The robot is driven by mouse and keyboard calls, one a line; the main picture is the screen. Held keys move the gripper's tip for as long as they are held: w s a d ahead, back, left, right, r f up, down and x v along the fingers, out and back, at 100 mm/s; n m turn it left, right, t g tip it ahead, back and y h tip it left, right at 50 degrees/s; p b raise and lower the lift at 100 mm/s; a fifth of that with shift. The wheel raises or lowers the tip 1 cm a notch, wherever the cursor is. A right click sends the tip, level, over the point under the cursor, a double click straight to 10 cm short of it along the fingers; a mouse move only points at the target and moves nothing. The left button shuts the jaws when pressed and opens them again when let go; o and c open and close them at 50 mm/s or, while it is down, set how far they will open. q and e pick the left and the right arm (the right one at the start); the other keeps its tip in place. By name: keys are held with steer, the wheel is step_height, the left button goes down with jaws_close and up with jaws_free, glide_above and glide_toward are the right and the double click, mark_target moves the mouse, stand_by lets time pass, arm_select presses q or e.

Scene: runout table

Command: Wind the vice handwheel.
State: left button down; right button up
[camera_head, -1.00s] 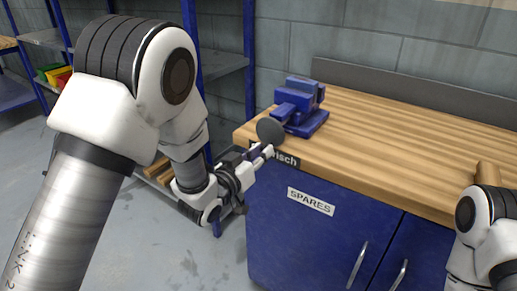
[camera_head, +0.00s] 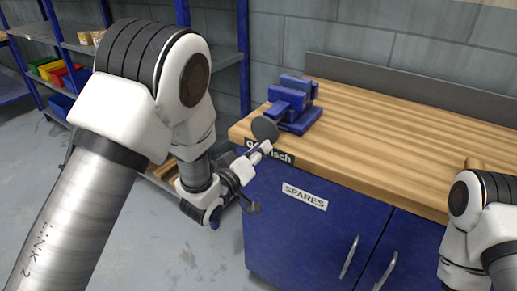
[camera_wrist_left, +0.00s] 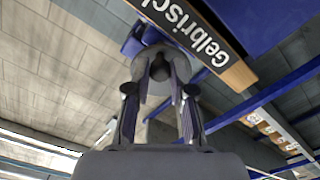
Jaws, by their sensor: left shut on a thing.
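The blue vice (camera_head: 292,104) stands on the left end of the wooden bench top. Its dark grey round handwheel (camera_head: 264,129) faces the bench's left front corner and also shows in the left wrist view (camera_wrist_left: 151,60). My left gripper (camera_head: 263,149) is at the lower edge of the handwheel. In the left wrist view, its fingers (camera_wrist_left: 160,88) are shut on the handwheel's handle (camera_wrist_left: 160,68), which stands out from the disc. The exact contact is partly hidden by the fingers. My right arm is at the right of the head view, with its gripper out of view.
The wooden bench top (camera_head: 400,135) is mostly clear right of the vice. A blue cabinet (camera_head: 310,235) with a SPARES label is below. A blue shelf rack (camera_head: 215,65) stands at the left.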

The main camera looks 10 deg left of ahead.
arm_select(q)
steer(key=n+p, duration=0.1)
steer(key=r+n+p, duration=0.1)
steer(key=shift+d+n, duration=0.2)
steer(key=shift+n, duration=0.1)
steer(key=shift+n+p, duration=0.3)
steer(key=shift+p, duration=0.1)
steer(key=shift+f, duration=0.1)
steer(key=shift+r+n+p, duration=0.25)
steer(key=shift+n+p, duration=0.1)
steer(key=shift+n, duration=0.05)
steer(key=shift+s+d+r+n+p, duration=0.1)
steer(key=shift+d+r+n+p, duration=0.15)
steer(key=shift+n+p, duration=0.65)
steer(key=shift+n, duration=0.4)
steer(key=shift+f, duration=0.1)
